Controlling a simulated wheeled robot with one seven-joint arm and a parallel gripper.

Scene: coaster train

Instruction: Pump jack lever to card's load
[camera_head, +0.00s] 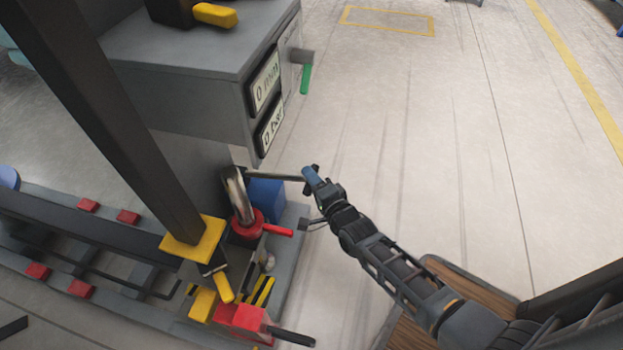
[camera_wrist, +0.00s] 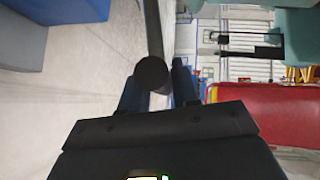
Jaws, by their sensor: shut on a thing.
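The jack lever (camera_head: 275,177) is a thin dark bar, roughly level, running right from the jack's metal cylinder (camera_head: 237,190). My gripper (camera_head: 309,180) is shut on the lever near its outer end. In the wrist view the dark round lever end (camera_wrist: 152,72) sits between the fingers of my gripper (camera_wrist: 158,92). The jack has a red collar and a red handle (camera_head: 278,230). The upper display (camera_head: 265,80) reads 0 mm, and the lower display (camera_head: 271,126) seems to read 0 bar. I cannot make out a card's text.
A grey cabinet (camera_head: 190,50) overhangs the jack, with a green handle (camera_head: 305,79) on its side. A blue block (camera_head: 266,198) is behind the jack. A red block with a black handle (camera_head: 245,317) is in front. Open floor (camera_head: 430,150) lies to the right.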

